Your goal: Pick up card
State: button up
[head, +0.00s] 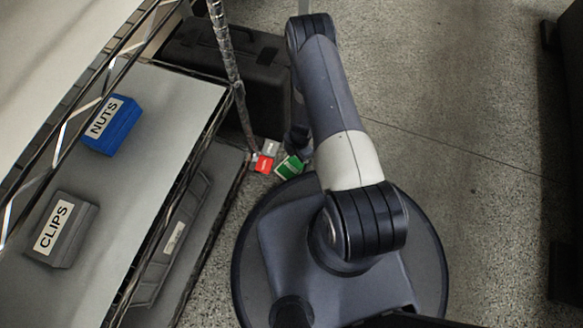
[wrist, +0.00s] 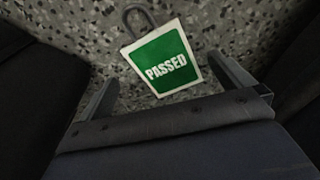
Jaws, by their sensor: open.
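A green card (wrist: 165,62) with a white border, the word PASSED and a dark loop at its top shows in the wrist view. It lies on the speckled floor, slightly tilted in the picture. The green card also shows in the head view (head: 289,167), beside the shelf's foot. My gripper (wrist: 162,69) is open, with one finger on each side of the card in the picture. The fingers do not visibly touch it. In the head view my gripper (head: 300,140) is small and mostly hidden behind my arm.
A red card (head: 264,164) and a grey card (head: 270,148) lie left of the green one. A wire shelf holds a blue NUTS bin (head: 112,125) and a grey CLIPS bin (head: 62,230). A black case (head: 262,85) stands behind.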

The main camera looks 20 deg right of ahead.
aim_at(294, 164)
notch_tip(294, 164, down, 4)
jog(key=shift+a+r+b, duration=0.15)
jog(key=shift+r+b, duration=0.05)
jog(key=shift+b, duration=0.55)
jog(key=shift+c, duration=0.3)
jog(key=shift+s, duration=0.1)
jog(key=c, duration=0.9)
jog(key=shift+r, duration=0.1)
